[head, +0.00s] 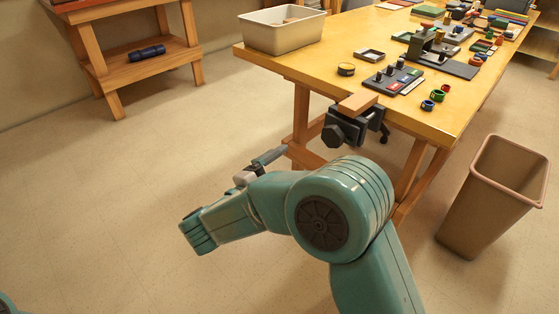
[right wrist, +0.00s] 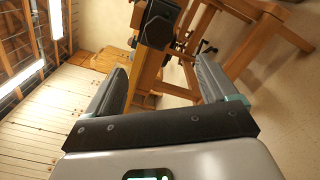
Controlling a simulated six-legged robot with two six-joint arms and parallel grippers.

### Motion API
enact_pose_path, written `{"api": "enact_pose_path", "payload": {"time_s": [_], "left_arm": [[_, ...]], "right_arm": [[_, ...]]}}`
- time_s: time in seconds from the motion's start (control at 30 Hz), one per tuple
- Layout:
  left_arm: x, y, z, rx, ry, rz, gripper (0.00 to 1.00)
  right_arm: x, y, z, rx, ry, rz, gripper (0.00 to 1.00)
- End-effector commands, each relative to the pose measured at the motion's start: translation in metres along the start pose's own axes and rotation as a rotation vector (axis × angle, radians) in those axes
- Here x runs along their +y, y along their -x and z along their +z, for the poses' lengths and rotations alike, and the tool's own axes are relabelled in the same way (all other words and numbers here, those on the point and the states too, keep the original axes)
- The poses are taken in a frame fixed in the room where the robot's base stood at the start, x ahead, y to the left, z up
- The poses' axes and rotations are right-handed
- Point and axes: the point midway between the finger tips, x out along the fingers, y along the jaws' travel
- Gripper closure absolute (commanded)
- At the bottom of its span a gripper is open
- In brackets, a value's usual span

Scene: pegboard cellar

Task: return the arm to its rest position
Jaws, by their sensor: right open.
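My right arm, teal, reaches across the lower middle of the head view, bent at a large round joint. My right gripper (head: 268,158) is out over the floor, in front of the workbench (head: 335,58) and left of the vise (head: 346,126) on its edge. In the right wrist view the two grey fingers of this gripper (right wrist: 161,66) stand wide apart with nothing held. The dark vise (right wrist: 158,22) shows beyond them, apart from the fingers. Only a small teal piece shows at the lower left corner of the head view; my left gripper is not seen.
A cream bin (head: 282,38) and several small parts stand on the bench. A brown waste bin (head: 494,195) stands on the floor at right. A wooden stand (head: 128,70) holding a dark blue cylinder (head: 147,53) is at far left. The floor at left is clear.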

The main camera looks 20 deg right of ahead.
Motion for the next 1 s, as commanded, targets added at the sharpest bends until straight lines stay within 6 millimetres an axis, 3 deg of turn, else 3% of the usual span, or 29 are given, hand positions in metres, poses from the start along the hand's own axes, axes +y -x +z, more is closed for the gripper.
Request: {"api": "enact_pose_path", "payload": {"time_s": [0.17, 0.27, 0.37, 0.47, 0.5, 0.57, 0.6, 0.73, 0.8, 0.9, 1.0], "left_arm": [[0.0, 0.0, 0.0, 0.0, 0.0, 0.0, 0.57], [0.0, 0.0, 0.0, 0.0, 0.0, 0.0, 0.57], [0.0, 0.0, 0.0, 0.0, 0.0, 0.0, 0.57], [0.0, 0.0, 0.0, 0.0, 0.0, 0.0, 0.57], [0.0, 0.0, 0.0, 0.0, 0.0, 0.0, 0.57], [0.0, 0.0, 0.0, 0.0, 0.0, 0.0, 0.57], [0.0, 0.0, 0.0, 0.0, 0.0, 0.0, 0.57], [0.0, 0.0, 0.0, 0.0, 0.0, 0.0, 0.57], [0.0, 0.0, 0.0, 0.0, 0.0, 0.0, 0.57], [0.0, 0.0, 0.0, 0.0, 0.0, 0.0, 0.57], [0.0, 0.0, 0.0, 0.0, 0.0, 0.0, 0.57]], "right_arm": [[-0.002, -0.001, -0.001, 0.003, 0.005, -0.006, 0.14], [-0.025, -0.006, -0.009, 0.036, 0.054, -0.071, 0.14], [-0.081, -0.012, -0.025, 0.115, 0.155, -0.237, 0.14], [-0.162, -0.007, -0.035, 0.218, 0.263, -0.497, 0.14], [-0.195, 0.001, -0.036, 0.259, 0.294, -0.612, 0.14], [-0.243, 0.018, -0.034, 0.314, 0.322, -0.796, 0.14], [-0.274, 0.033, -0.031, 0.348, 0.327, -0.926, 0.14], [-0.355, 0.102, -0.018, 0.422, 0.231, -1.391, 0.14], [-0.379, 0.139, -0.015, 0.428, 0.101, -1.614, 0.14], [-0.393, 0.173, -0.019, 0.396, -0.129, -1.834, 0.14], [-0.398, 0.186, -0.026, 0.333, -0.362, -1.954, 0.14]]}}
